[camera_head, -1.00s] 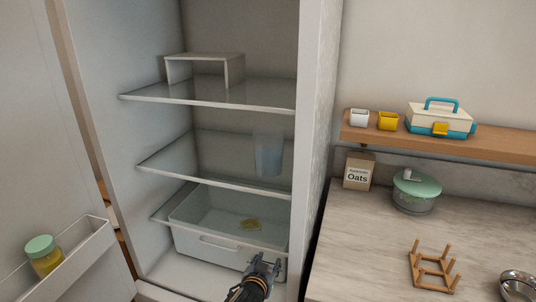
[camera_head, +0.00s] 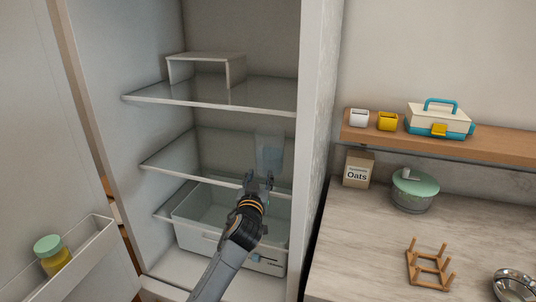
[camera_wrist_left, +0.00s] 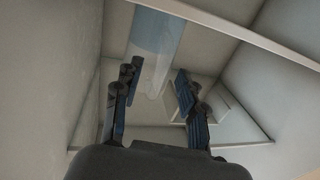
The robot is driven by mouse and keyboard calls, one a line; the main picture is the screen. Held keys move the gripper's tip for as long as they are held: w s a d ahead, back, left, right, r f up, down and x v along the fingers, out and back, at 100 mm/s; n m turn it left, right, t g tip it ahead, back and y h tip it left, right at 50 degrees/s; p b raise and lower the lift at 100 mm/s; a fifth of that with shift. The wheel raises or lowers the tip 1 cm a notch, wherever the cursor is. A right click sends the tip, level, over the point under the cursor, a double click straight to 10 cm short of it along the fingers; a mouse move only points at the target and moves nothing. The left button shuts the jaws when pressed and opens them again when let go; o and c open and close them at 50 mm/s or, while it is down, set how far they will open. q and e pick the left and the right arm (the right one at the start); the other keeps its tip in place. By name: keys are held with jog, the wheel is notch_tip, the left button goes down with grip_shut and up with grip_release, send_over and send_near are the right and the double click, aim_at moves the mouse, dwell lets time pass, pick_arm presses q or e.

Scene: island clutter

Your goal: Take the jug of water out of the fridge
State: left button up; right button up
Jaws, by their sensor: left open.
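The jug of water (camera_head: 269,150) is a clear, tall vessel with bluish water, standing on the middle glass shelf (camera_head: 190,171) of the open fridge, near its right wall. My left gripper (camera_head: 258,180) is open and empty just in front of the jug, at about the height of that shelf. In the left wrist view the jug (camera_wrist_left: 156,35) shows beyond and above the two spread fingers (camera_wrist_left: 156,82), apart from them. My arm hides part of the drawer below. My right gripper is not in view.
The fridge door (camera_head: 50,130) stands open at left, with a green-lidded jar (camera_head: 52,255) in its bin. A white drawer (camera_head: 195,234) sits below the jug's shelf. A small white stand (camera_head: 206,58) is on the top shelf. The counter (camera_head: 345,235) at right holds several things.

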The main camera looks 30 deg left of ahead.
aim_at(260, 169)
pick_arm(q)
jog(key=shift+w+a+r+p, duration=0.2)
jog(key=shift+w+p, duration=0.1)
jog(key=p+x, duration=0.1)
jog(key=x, duration=0.2)
jog(key=shift+a+p, duration=0.3)
jog(key=shift+w+a+f, duration=0.1)
jog(key=shift+w+a, duration=0.1)
jog(key=shift+w, duration=0.4)
grip_shut()
